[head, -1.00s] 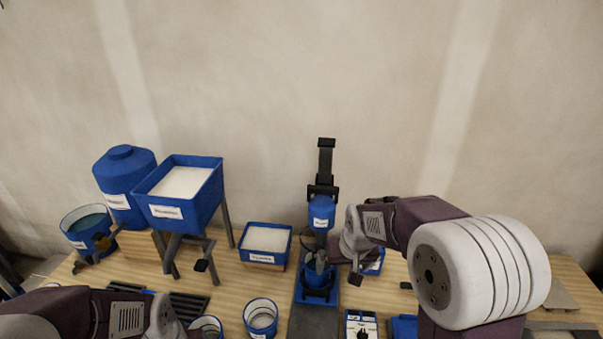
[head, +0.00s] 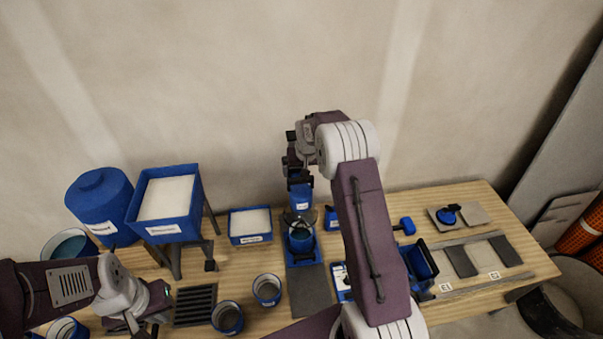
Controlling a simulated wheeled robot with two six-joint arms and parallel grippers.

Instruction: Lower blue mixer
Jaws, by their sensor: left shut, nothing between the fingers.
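The blue mixer (head: 300,197) stands upright on its stand at the table's back middle, its whisk end over a blue bucket (head: 302,242) on a dark base plate (head: 309,291). The stand's upper part is mostly hidden by my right wrist. My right gripper (head: 291,161) is at the upper part of the stand, just above the blue motor body; whether its fingers touch or grip anything is not clear. My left gripper (head: 146,328) is low at the lower left, shut and empty, away from the mixer.
A blue hopper (head: 203,197) on legs, a blue drum (head: 99,203) and a white-filled tray (head: 232,239) stand left of the mixer. Cups (head: 267,302) and a black grate (head: 195,320) are in front. Tiles (head: 461,262) lie at right.

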